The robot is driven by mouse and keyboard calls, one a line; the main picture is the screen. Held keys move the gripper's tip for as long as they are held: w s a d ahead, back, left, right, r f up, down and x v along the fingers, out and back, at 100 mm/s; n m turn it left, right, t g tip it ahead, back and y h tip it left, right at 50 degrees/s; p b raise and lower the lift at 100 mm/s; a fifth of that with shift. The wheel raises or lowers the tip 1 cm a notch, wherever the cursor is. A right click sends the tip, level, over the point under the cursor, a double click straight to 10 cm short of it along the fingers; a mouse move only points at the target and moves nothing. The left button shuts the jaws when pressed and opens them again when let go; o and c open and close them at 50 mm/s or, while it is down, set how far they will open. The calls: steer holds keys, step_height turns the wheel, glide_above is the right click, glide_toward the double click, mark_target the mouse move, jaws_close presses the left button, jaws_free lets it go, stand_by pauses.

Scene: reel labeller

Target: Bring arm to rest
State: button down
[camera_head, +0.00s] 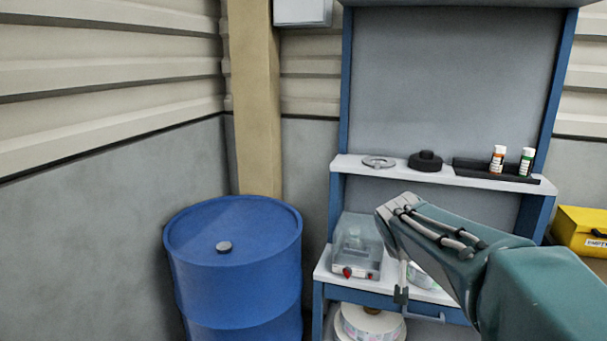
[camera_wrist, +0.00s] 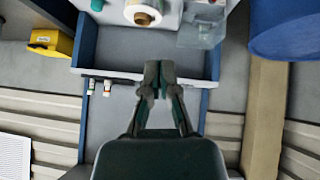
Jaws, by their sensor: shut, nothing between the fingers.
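My green arm (camera_head: 535,285) reaches in from the lower right of the head view, in front of a blue workbench. My gripper (camera_wrist: 158,68) shows in the middle of the wrist view with its two dark fingers together and nothing between them. The wrist view shows the scene upside down.
A blue drum (camera_head: 235,265) stands left of the bench. The bench holds a labeller machine (camera_head: 358,248) and a partly hidden reel. Its upper shelf (camera_head: 345,168) carries a ring, a black hub (camera_head: 426,161) and two bottles. A yellow box (camera_head: 578,230) sits at right.

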steer(key=s+a+f+n+g+y, duration=0.1)
steer(key=s+a+f+y, duration=0.1)
steer(key=s, duration=1.2)
steer(key=s+a+f+n+y, duration=0.1)
steer(key=s+a+f, duration=0.2)
steer(key=s, duration=1)
steer(key=shift+s+f+n+g+y, duration=0.3)
steer(key=shift+s+n+g+y, duration=0.05)
steer(key=shift+n+g+y, duration=0.05)
